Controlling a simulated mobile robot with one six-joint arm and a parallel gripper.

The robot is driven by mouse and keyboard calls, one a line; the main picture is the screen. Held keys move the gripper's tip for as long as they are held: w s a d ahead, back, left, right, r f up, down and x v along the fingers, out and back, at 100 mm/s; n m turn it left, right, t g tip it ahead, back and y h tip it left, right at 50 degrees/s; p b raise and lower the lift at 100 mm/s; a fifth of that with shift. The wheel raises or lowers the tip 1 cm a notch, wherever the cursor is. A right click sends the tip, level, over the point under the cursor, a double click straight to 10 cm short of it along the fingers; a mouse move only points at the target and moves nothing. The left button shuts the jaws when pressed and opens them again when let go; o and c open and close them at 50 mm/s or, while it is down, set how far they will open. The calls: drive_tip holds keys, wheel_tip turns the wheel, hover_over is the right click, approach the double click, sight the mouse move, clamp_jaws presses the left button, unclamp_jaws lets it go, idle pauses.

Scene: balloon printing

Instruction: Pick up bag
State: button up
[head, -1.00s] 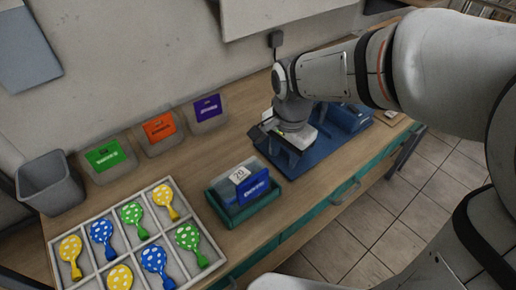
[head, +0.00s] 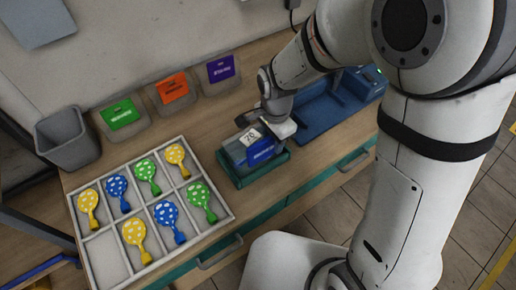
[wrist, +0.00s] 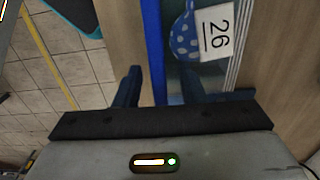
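The bag (head: 237,152) is clear with a blue label on its front and a white number tag (head: 246,140). It stands in a green tray (head: 238,181) on the bench. My gripper (head: 270,138) is right over the bag's right part. In the wrist view, my gripper (wrist: 162,84) has its two dark fingers apart. A blue strip runs between the fingers, and the right finger overlaps the bag. I cannot tell whether they touch it.
A white divided tray (head: 106,266) with several dotted balloons lies at the left. Behind it are a grey bin (head: 67,140) and bins with green (head: 119,114), orange (head: 172,88) and purple (head: 221,69) labels. A blue machine (head: 325,112) stands to the right.

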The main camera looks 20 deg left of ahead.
drive_tip(key=shift+c, duration=0.4)
clamp_jaws()
drive_tip(key=shift+r, duration=0.15)
